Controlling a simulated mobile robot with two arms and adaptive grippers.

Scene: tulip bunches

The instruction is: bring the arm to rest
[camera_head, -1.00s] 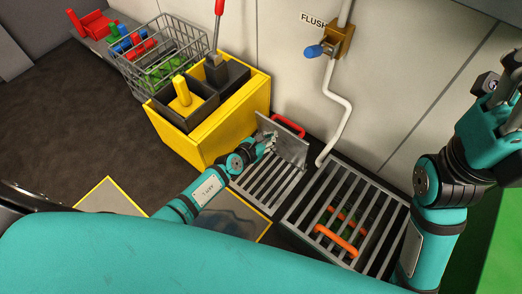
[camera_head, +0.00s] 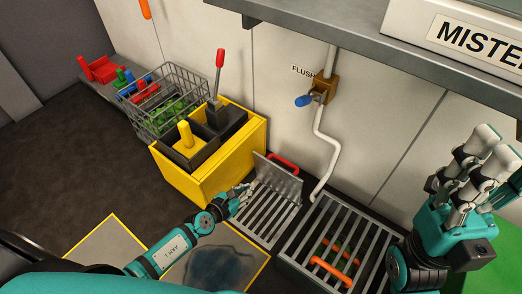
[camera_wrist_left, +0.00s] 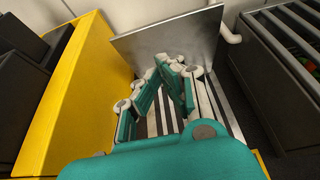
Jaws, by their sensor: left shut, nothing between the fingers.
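My left gripper (camera_head: 245,190) is shut and empty beside the upright grey metal plate (camera_head: 277,178), over the left end of a floor grate (camera_head: 268,215). In the left wrist view its teal and white fingers (camera_wrist_left: 178,75) come together in front of the plate (camera_wrist_left: 170,40), with the grate bars below. Whether the fingertips touch anything is unclear. My right gripper (camera_head: 485,150) is raised at the right edge, with its fingers pointing up and apart and nothing seen between them.
A yellow box (camera_head: 232,160) with dark bins stands left of the plate, and a wire basket (camera_head: 160,125) is behind it. A second grate (camera_head: 310,235) with orange handles lies to the right. A white pipe (camera_head: 330,150) with a blue-handled valve (camera_head: 305,100) runs down the wall. A shelf (camera_head: 380,45) overhangs above.

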